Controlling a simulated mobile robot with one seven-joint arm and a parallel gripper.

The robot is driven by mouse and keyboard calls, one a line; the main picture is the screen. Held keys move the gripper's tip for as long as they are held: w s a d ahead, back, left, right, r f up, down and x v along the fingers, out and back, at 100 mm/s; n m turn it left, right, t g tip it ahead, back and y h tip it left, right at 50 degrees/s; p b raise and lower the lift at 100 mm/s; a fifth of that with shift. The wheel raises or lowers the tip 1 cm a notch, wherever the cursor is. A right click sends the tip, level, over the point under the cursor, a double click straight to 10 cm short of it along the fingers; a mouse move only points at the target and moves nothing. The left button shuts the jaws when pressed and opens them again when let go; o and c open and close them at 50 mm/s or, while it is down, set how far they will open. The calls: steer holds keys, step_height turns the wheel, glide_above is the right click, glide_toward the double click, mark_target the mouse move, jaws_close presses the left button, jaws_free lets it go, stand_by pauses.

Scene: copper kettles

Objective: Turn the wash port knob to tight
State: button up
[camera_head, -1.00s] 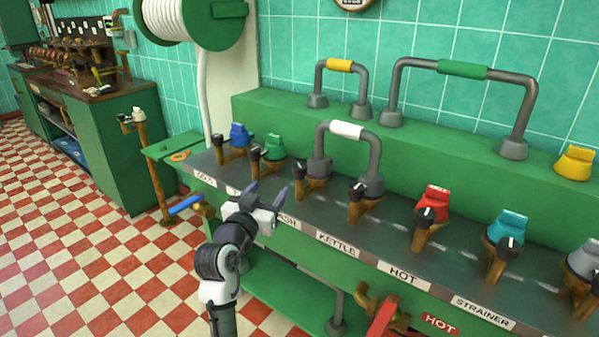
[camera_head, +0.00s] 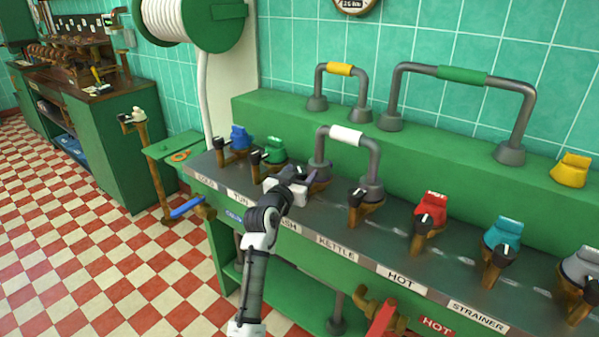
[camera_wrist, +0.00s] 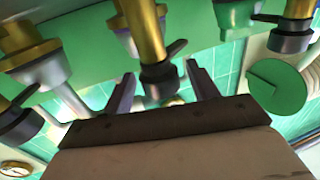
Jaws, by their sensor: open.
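The wash port stands behind the label ending in "ASH" (camera_head: 287,226) on the front edge of the green bench. In the head view, my gripper (camera_head: 302,175) is over this port and hides most of its knob. In the wrist view, a brass port (camera_wrist: 145,30) hangs upside down in the picture and ends in a dark knob with a short lever (camera_wrist: 162,72). My gripper's two fingers (camera_wrist: 161,84) are spread, one on each side of this knob. I cannot tell whether they touch it. The knob's tight mark is not visible.
A grey pipe with a white band (camera_head: 346,134) rises close behind my gripper. The kettle port knob (camera_head: 357,194) is to the right, and a port with a green cap (camera_head: 274,149) to the left. Red (camera_head: 431,208) and teal (camera_head: 503,233) capped ports stand farther right.

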steer(key=shift+w, duration=0.1)
steer(key=shift+c, duration=0.5)
steer(key=c, duration=0.9)
